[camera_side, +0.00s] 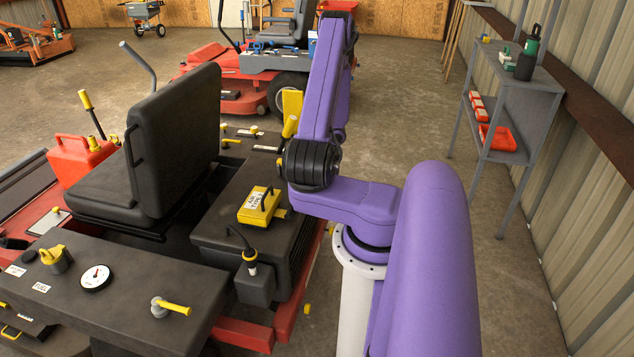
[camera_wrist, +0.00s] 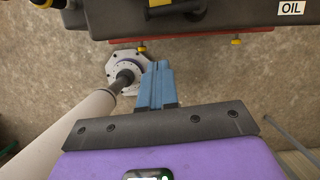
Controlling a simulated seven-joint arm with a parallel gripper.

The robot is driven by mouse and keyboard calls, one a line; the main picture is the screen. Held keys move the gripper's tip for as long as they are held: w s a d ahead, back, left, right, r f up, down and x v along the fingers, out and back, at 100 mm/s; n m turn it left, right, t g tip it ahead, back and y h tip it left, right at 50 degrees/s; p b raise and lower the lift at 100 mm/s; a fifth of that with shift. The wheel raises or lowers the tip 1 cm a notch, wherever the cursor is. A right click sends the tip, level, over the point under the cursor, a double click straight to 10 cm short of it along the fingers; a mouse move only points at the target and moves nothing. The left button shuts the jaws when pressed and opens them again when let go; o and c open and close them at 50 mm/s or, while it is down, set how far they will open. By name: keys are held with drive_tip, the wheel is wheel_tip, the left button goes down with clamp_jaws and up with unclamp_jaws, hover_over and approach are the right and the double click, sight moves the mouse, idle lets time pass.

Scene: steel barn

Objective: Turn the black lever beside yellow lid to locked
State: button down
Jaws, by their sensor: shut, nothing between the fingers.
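A yellow box-shaped lid (camera_side: 260,205) with a printed label and a dark handle sits on the black engine cover in the side view. Just in front of it, a curved black lever (camera_side: 240,238) rises from a yellow collar on a small black housing (camera_side: 255,285). The lever leans up and to the left. I cannot make out any locked mark. My gripper (camera_wrist: 155,70) shows in the wrist view with its blue fingers together and empty, over bare floor beside the machine. My gripper cannot be made out in the side view. I cannot identify the lever in the wrist view.
The black seat (camera_side: 178,130) stands high left of the lid. A black panel (camera_side: 125,315) with a gauge and yellow fittings lies at front left. A grey shelf (camera_side: 515,85) stands along the right wall.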

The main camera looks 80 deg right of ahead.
drive_tip(key=shift+v, duration=1.6)
drive_tip(key=w+a+r+n+y, duration=0.1)
drive_tip(key=w+a+r+n, duration=0.35)
drive_tip(key=w+n, duration=0.3)
drive_tip(key=w+a+r+n+y, duration=0.2)
drive_tip(key=w+a+r+n, duration=0.1)
drive_tip(key=w+a+n, duration=0.5)
drive_tip(key=w+a+r+n+g, duration=0.2)
drive_tip(key=w+a+r+n, duration=0.1)
drive_tip(key=a+n, duration=0.3)
drive_tip(key=s+a+r+n+g, duration=0.1)
drive_tip(key=s+a+r+n, duration=0.2)
drive_tip(key=a+n, duration=0.35)
drive_tip(key=s+a+r+n+h, duration=0.1)
drive_tip(key=s+a+r+n, duration=0.2)
drive_tip(key=s+n, duration=0.6)
drive_tip(key=s+a+r+n+h, duration=0.1)
drive_tip(key=s+a+r+n, duration=0.2)
drive_tip(key=s+a+n, duration=0.3)
drive_tip(key=s+n, duration=0.3)
drive_tip(key=n, duration=0.1)
drive_tip(key=shift+a+r+n+h, duration=0.3)
drive_tip(key=shift+h, duration=0.1)
